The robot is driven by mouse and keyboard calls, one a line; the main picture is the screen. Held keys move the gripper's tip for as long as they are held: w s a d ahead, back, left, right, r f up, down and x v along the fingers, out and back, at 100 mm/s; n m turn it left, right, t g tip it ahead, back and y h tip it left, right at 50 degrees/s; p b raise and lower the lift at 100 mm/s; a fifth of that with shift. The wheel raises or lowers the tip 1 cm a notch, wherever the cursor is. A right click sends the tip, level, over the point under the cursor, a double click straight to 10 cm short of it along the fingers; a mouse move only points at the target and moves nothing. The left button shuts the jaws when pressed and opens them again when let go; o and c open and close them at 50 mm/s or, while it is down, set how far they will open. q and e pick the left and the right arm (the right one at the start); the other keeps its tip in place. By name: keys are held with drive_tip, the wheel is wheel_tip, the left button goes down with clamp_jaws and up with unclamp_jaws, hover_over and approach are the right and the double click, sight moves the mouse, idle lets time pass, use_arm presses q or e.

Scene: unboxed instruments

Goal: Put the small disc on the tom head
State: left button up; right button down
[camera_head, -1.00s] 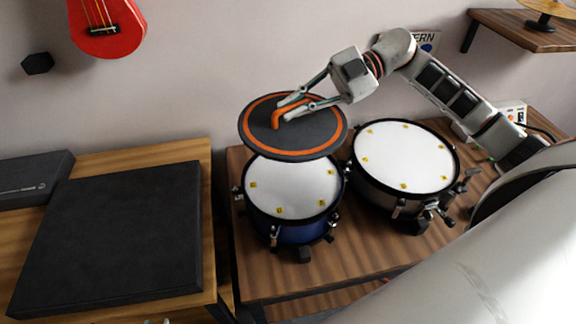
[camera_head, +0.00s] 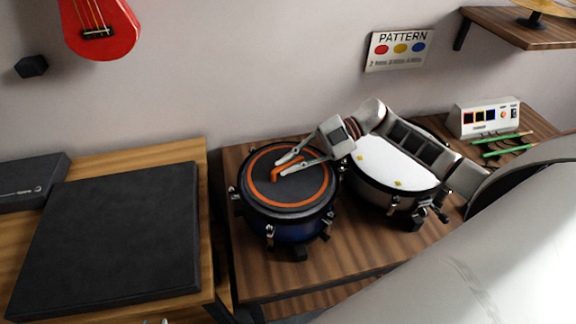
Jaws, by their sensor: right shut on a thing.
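The small disc (camera_head: 262,192) is dark with an orange ring and an orange handle (camera_head: 280,174) on top. It lies flat over the head of the blue tom (camera_head: 292,232) on the left and covers nearly all of that head. From this angle I see no clear gap between them. My right gripper (camera_head: 279,170) is shut on the disc's handle, its arm reaching in from the right.
A second drum with a white head (camera_head: 376,160) stands close on the right, partly behind my right arm. A white box with coloured buttons (camera_head: 487,117) and green sticks (camera_head: 505,143) lie farther right. A black slab (camera_head: 115,240) covers much of the left table.

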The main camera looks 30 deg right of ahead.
drive_tip(key=shift+f, duration=0.4)
drive_tip(key=c, duration=2.1)
unclamp_jaws()
drive_tip(key=shift+c, duration=0.2)
drive_tip(key=b+v, duration=0.2)
drive_tip(key=v, duration=0.8)
drive_tip(key=shift+d, duration=0.25)
drive_tip(key=shift+b+v, duration=0.4)
drive_tip(key=shift+v, duration=0.35)
drive_tip(key=shift+s+r, duration=0.1)
